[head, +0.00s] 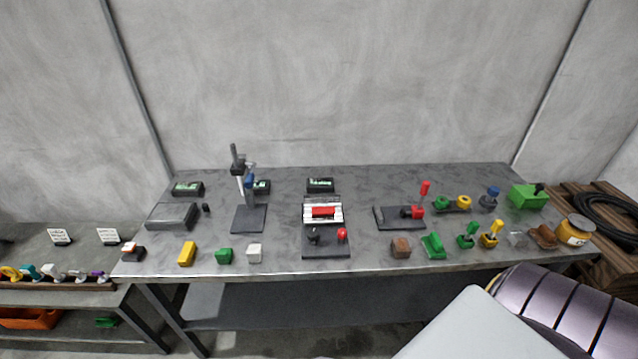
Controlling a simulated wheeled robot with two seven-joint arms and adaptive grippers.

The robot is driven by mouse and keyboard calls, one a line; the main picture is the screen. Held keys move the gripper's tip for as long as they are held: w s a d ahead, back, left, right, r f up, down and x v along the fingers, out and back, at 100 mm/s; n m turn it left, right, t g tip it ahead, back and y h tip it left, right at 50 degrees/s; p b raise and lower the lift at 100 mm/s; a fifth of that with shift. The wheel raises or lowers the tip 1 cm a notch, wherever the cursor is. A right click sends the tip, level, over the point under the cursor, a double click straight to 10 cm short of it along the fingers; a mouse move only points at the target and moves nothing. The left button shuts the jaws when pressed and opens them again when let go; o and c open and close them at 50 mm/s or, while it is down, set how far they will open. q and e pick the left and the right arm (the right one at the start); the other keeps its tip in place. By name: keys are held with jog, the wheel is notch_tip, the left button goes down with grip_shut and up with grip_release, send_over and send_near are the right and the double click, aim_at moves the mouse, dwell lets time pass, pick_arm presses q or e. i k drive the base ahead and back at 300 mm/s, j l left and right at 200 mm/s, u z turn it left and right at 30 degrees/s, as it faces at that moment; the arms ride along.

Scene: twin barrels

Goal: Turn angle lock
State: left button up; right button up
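I cannot tell for sure which fixture on the grey workbench (370,180) is the angle lock. A dark base with a red knob (342,234) and a black knob sits at the front middle, below a white ribbed unit with a red bar (323,212). A tall grey stand with a blue part (249,181) is upright on a dark plate at left. Neither gripper is in view.
Several knobbed parts and an amber jar (574,230) crowd the right end. A lower shelf unit (60,295) stands at left. A ribbed cylinder (560,310) is at bottom right.

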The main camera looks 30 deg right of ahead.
aim_at(342, 233)
jog(key=z, duration=1.35)
